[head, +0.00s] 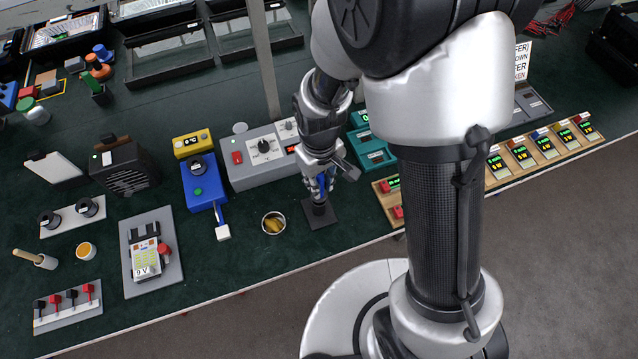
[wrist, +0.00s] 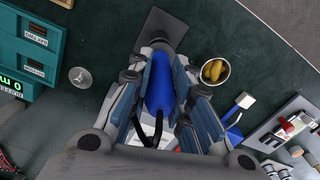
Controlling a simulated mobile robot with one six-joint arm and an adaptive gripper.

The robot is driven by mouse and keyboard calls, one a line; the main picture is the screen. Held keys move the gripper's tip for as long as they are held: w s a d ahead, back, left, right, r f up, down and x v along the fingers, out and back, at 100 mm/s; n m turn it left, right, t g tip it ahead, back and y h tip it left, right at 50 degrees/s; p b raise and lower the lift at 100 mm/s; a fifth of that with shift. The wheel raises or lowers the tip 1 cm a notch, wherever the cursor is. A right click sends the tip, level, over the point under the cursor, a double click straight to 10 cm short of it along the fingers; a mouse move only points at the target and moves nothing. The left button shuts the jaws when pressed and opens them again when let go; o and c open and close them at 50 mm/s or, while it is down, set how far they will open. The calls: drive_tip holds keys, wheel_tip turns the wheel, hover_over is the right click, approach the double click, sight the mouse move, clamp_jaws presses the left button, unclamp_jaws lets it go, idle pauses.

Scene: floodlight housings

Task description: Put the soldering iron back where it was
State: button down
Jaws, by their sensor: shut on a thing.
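The soldering iron has a blue handle (wrist: 160,85) with a black cord. My gripper (wrist: 163,95) is shut around the handle. In the head view my gripper (head: 321,178) points down over a dark square base plate (head: 322,222), which also shows in the wrist view (wrist: 155,22). A dark round holder (head: 318,207) stands on this plate, just below the handle. The iron's tip is hidden, and I cannot tell how deep it sits in the holder.
A small bowl (head: 264,231) of brass wool stands just left of the plate. A blue unit (head: 203,187), a grey unit (head: 262,178) and teal boxes (head: 376,158) stand behind. Lit meters (head: 523,153) line the right. The table's front edge is close to the plate.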

drive_tip(key=shift+f, duration=0.9)
drive_tip(key=shift+f+b, duration=0.3)
drive_tip(key=shift+b, duration=0.15)
drive_tip(key=c, duration=1.5)
unclamp_jaws()
drive_tip(key=shift+r, duration=0.1)
drive_tip(key=shift+o, duration=0.2)
drive_tip(key=shift+r, duration=0.1)
